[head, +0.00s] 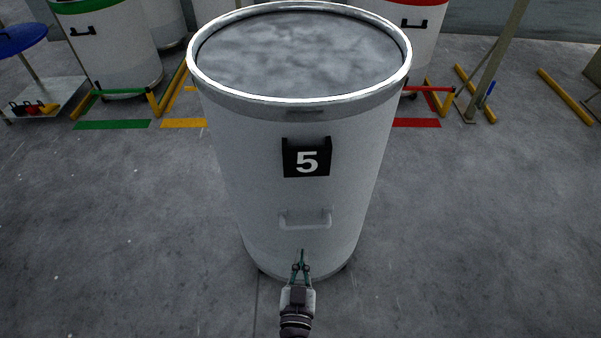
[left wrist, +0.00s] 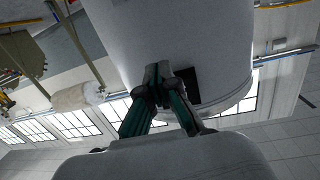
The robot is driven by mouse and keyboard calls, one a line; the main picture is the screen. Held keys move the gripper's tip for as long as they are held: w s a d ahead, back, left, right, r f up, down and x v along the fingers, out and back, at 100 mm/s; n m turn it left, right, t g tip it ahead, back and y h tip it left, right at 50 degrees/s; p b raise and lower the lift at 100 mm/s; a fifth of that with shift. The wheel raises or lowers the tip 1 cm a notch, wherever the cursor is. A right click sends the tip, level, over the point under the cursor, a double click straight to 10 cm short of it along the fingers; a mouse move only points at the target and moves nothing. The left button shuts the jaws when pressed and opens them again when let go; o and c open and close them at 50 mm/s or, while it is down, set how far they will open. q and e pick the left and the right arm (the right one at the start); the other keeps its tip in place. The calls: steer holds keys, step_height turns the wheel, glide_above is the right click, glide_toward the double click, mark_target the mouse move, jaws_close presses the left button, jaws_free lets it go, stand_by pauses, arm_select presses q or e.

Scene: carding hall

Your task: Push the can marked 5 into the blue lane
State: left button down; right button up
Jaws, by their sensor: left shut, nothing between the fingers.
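The can marked 5 (head: 258,150) is a tall white drum with a metal rim, standing upright in the middle of the head view. It is filled to near the top with grey-white fluffy material. Its black plate with a white 5 faces me, above a white handle. My left gripper (head: 303,256) is shut and empty, low in front of the can. In the left wrist view its fingertips (left wrist: 159,72) meet in front of the can's white wall (left wrist: 165,35); I cannot tell whether they touch it. No blue lane shows; the can hides the floor behind it.
Behind, floor marks in green (head: 112,125), yellow (head: 184,123) and red (head: 416,123) show, with low rails. A green-rimmed can (head: 120,62) and a red-rimmed can (head: 425,45) stand there. A post (head: 492,65) stands right; a low trolley (head: 50,97) left. Floor beside the can is clear.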

arm_select(q)
steer(key=w+r+b, duration=0.1)
steer(key=w+r, duration=0.1)
steer(key=w, duration=0.2)
steer(key=w+r+n+y+b, duration=0.1)
steer(key=w+r, duration=0.1)
steer(key=w, duration=0.3)
steer(key=shift+w+a+r+t+y, duration=0.15)
steer(key=shift+a+r+t+y, duration=0.05)
steer(key=shift+r+t+y, duration=0.15)
steer(key=shift+w, duration=0.1)
